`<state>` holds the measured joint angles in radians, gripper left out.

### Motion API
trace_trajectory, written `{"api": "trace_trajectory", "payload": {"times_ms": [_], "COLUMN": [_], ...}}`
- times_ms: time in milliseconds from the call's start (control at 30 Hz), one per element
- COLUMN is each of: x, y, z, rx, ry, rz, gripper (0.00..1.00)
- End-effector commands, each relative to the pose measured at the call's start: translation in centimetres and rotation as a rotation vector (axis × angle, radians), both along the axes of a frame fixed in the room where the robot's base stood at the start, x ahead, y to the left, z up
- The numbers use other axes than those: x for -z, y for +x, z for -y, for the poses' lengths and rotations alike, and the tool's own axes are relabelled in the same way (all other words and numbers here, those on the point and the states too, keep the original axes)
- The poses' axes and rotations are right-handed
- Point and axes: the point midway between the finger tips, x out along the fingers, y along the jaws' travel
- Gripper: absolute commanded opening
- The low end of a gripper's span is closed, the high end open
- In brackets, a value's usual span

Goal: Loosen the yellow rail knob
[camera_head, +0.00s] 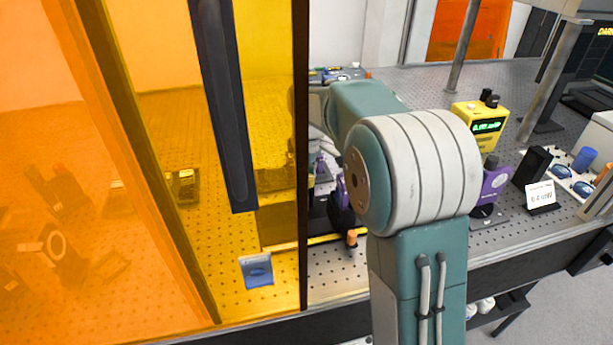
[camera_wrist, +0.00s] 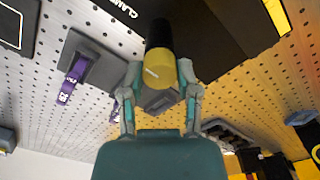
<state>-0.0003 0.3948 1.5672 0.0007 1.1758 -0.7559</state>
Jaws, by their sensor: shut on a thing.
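The yellow rail knob (camera_wrist: 160,70) shows in the wrist view as a yellow round cap with a short white line on its face. A black cylinder (camera_wrist: 159,36) stands behind it, by a large dark block. My gripper (camera_wrist: 160,76) has one finger on each side of the knob and is shut on it. In the head view my own arm covers much of the middle, and I cannot make out the knob or the fingertips there.
An orange-yellow transparent panel (camera_head: 150,200) fills the left of the head view, with a dark handle (camera_head: 228,110). A yellow meter (camera_head: 480,122) and purple mounts (camera_head: 492,184) stand right of my arm. In the wrist view a purple-labelled mount (camera_wrist: 74,76) is at left.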

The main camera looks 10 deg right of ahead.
Motion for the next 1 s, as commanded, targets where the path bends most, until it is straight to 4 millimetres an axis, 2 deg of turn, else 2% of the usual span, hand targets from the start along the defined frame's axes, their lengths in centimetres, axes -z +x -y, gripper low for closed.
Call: {"api": "trace_trajectory", "payload": {"times_ms": [33,233,267,300,333,767,867,1000], "x": [0.6,0.6,0.6,0.6,0.5,-0.2,-1.5,-4.3], "y": [-0.4,-0.4,-0.4,-0.3,-0.3,-0.1,0.0,0.0], "z": [0.1,0.1,0.2,0.2,0.2,0.0,0.0,0.0], "rx": [0.001,0.002,0.002,0.002,0.002,0.002,0.002,0.002], "ry": [-0.002,-0.002,-0.002,-0.002,-0.002,-0.001,-0.001,-0.001], "rz": [-0.021,-0.021,-0.021,-0.019,-0.018,-0.004,-0.002,-0.002], "gripper": [0.00,0.00,0.55,0.73,0.76,0.76,0.76,0.76]}}
